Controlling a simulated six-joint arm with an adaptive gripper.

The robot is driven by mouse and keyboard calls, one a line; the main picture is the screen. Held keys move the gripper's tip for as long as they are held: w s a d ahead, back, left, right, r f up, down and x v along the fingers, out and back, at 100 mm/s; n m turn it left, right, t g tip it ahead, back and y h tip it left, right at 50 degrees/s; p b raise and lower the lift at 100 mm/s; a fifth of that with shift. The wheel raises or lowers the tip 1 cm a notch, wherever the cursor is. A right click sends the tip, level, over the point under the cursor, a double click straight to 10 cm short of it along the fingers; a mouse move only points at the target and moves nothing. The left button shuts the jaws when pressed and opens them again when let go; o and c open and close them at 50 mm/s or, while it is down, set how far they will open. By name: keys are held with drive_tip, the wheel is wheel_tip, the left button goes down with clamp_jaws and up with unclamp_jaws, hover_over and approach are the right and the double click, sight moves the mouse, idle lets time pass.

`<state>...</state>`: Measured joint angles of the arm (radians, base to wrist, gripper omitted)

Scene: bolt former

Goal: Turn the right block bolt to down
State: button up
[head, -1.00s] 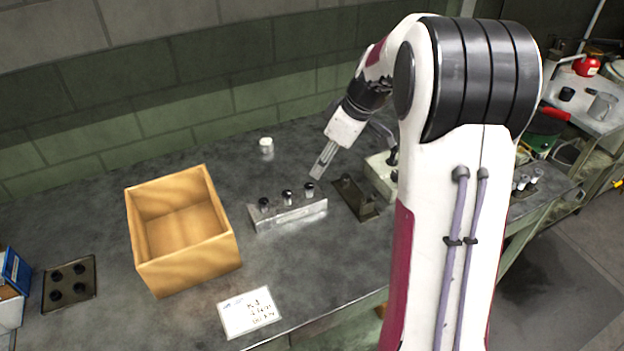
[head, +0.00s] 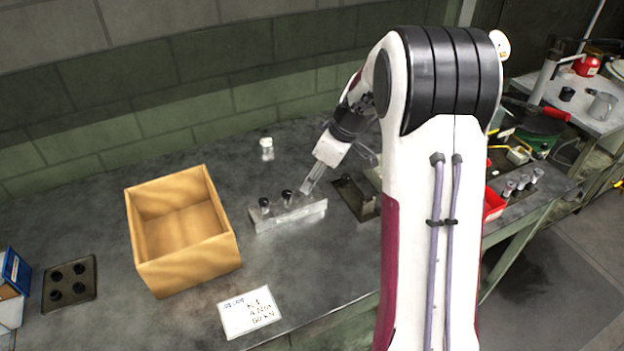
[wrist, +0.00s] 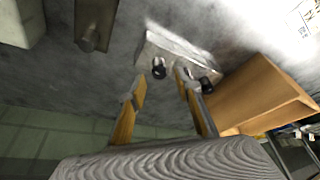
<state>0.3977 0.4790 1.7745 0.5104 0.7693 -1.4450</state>
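The metal block (head: 290,215) stands on the bench with bolts in a row along its top. The left block bolt (head: 264,205) and middle block bolt (head: 287,197) show black tops and stand upright. My gripper (head: 304,190) is at the right end of the block and hides the right block bolt in the head view. In the wrist view the block (wrist: 182,52) appears turned around, and the right block bolt (wrist: 159,69) lies between and just beyond the fingertips. My gripper (wrist: 161,84) is open, its fingers apart. The right-hand finger partly covers the middle bolt.
A dark plate (head: 367,208) lies right of the block. An open wooden box (head: 190,262) stands to the left, and a small white-capped jar (head: 267,148) behind. A written card (head: 249,312) lies at the front. A second dark plate with holes (head: 70,284) is far left.

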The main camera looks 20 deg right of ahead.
drive_tip(key=shift+w+a+f, duration=0.2)
drive_tip(key=shift+f, duration=0.4)
clamp_jaws()
drive_tip(key=shift+m, duration=0.6)
